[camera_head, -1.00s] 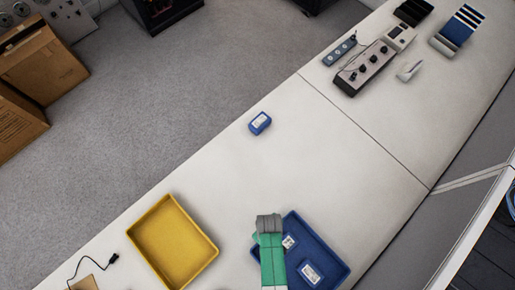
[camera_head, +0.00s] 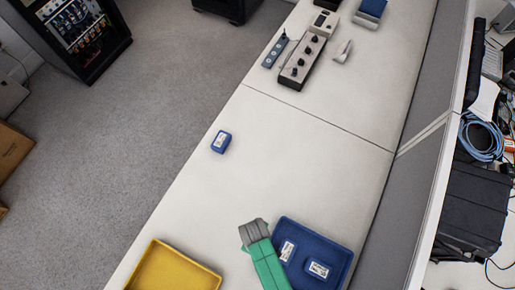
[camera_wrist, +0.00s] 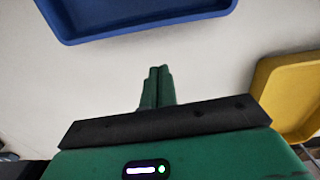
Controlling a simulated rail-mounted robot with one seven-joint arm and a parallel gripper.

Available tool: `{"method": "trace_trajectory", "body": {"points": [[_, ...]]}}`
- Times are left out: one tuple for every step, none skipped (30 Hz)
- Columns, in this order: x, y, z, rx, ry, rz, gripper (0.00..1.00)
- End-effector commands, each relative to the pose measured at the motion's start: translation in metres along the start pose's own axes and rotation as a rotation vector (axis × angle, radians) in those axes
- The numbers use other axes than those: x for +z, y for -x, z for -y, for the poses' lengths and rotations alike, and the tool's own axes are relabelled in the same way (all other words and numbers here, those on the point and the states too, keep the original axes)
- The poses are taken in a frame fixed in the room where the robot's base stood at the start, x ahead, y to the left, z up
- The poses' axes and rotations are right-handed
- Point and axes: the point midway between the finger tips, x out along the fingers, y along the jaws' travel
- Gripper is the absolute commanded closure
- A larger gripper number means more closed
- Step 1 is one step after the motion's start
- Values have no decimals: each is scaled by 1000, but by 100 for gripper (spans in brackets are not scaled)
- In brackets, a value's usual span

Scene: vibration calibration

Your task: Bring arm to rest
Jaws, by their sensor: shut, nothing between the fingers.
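My gripper (camera_wrist: 158,72) is shut and empty in the wrist view, its two green fingers together above bare white table. In the head view my green arm with its grey end reaches in from the bottom, just left of the blue tray (camera_head: 341,256). Two blue-and-white boxes lie in that tray: one box (camera_head: 287,250) at its left side and another box (camera_head: 318,270) nearer the front. The blue tray also shows at the top of the wrist view (camera_wrist: 130,22), apart from the fingers.
A yellow tray (camera_head: 160,250) is at the lower left. A lone blue box (camera_head: 221,142) stands near the table's left edge. A knobbed device (camera_head: 301,62) and a blue strip (camera_head: 275,50) are farther back. The table's middle (camera_head: 290,160) is clear.

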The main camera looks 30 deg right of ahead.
Motion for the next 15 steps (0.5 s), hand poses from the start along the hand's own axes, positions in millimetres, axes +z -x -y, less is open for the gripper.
{"method": "trace_trajectory", "body": {"points": [[-1,12,0,2,1,-3,100],[0,17,0,2,1,-2,100],[-1,23,0,1,0,-2,100],[-1,26,0,2,0,-3,100],[-1,29,0,1,0,-2,100],[-1,32,0,1,0,-1,100],[-1,34,0,1,0,-2,100],[-1,35,0,1,0,-2,100],[-1,36,0,1,0,-1,100],[-1,36,0,1,0,-1,100],[0,36,0,0,0,-1,100],[0,36,0,0,0,-1,100],[0,36,0,0,0,-1,100],[0,36,0,0,0,-1,100],[0,36,0,0,0,-1,100]]}}
